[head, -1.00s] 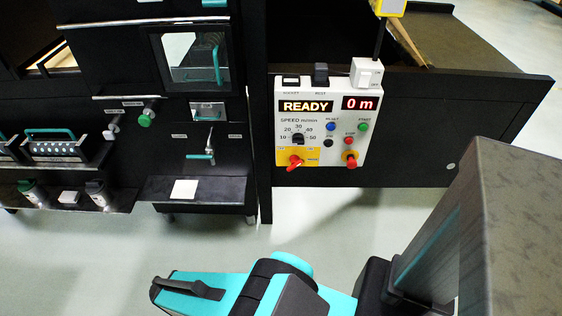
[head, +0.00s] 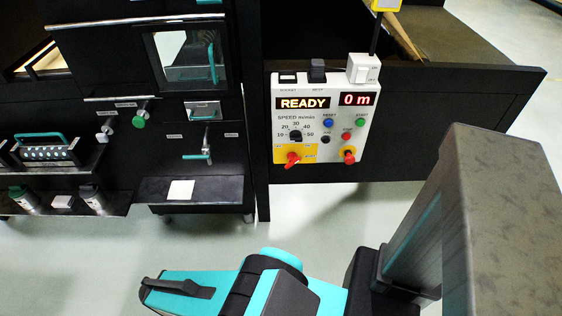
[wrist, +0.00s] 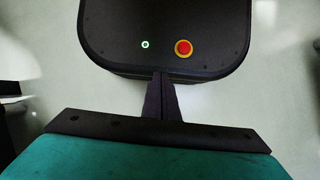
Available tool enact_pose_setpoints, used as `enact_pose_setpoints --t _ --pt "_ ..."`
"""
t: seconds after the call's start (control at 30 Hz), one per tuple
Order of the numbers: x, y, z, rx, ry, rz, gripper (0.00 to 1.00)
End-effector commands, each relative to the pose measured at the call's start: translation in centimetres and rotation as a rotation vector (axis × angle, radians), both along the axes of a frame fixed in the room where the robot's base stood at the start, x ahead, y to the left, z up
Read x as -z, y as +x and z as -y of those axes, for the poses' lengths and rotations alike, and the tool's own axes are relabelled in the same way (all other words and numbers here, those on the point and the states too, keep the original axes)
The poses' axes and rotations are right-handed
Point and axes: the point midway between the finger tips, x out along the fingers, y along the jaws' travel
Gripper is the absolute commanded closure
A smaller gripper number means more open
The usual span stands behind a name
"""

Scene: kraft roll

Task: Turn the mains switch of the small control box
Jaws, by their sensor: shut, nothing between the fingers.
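The control box (head: 311,124) is a white panel at the right of the black machine in the head view. Its display reads READY and 0 m. A red rotary handle on a yellow plate (head: 293,158) sits at its lower left and looks like the mains switch; its label is too small to read. My gripper (wrist: 162,76) is shut and empty in the wrist view, pointing away from the box, which does not show there. The fingers are not clearly seen in the head view.
A small white on/off box (head: 363,69) sits on the panel's top right corner. A black shelf (head: 222,190) with a white card juts out left of the panel. A dark side wall (head: 445,125) extends right. Pale floor (head: 330,215) is clear in front.

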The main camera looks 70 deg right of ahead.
Motion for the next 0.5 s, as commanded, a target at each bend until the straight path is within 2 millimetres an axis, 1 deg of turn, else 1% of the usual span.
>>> enact_pose_setpoints --t 0.17,0.27,0.37,0.4,0.47,0.5 --pt "-1.2 2.7 3.0 0.128 -0.090 0.017 1.00" --pt "-2.4 4.7 5.7 0.247 -0.170 0.030 1.00" --pt "-4.0 6.8 9.0 0.388 -0.265 0.045 1.00" --pt "-4.7 7.5 10.4 0.446 -0.305 0.050 1.00" --pt "-5.8 8.5 12.6 0.534 -0.365 0.060 1.00" --pt "-6.6 9.1 14.1 0.593 -0.406 0.067 1.00"
